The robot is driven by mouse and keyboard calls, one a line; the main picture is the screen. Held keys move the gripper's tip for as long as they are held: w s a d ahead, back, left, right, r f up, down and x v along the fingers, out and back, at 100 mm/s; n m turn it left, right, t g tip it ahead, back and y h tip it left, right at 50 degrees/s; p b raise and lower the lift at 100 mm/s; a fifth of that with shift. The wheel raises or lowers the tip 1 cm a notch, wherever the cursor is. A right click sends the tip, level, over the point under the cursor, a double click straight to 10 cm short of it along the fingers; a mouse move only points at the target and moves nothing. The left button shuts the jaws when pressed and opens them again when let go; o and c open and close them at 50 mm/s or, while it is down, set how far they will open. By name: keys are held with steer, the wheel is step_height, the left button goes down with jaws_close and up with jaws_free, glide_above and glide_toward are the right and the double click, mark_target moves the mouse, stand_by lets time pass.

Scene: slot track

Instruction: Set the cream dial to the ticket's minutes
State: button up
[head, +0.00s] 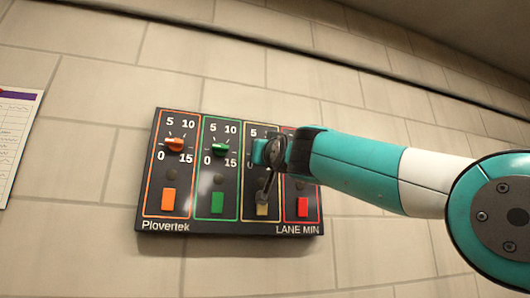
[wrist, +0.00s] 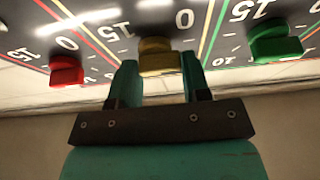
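The cream dial (wrist: 158,58), tan-yellow in this light, shows in the wrist view between the two fingers of my gripper (wrist: 161,80). One finger stands on each side, close to its edges; I cannot tell whether they press on it. Its pointer direction is unclear. In the head view my gripper (head: 268,152) covers this dial on the third column of the black panel (head: 181,225). A sheet with a purple header (head: 14,135) is cut off at the left edge; its text is unreadable, and I cannot tell whether it is the ticket.
The orange dial (head: 175,145) and green dial (head: 220,149) are left of my gripper. The red dial (wrist: 66,71) shows in the wrist view. Orange (head: 168,200), green (head: 217,203), cream (head: 262,208) and red (head: 302,207) buttons sit below. Tiled wall surrounds the panel.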

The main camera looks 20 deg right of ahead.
steer(key=shift+m, duration=0.3)
steer(key=m+h, duration=0.2)
steer(key=m, duration=0.2)
steer(key=m+g+h, duration=0.1)
steer(key=m+h, duration=0.1)
steer(key=m, duration=0.2)
steer(key=m+g+h, duration=0.1)
steer(key=m, duration=0.3)
steer(key=shift+a+r+h, duration=0.15)
steer(key=shift+r+h, duration=0.1)
steer(key=shift+h, duration=0.15)
steer(key=shift+m, duration=0.4)
steer(key=o, duration=0.9)
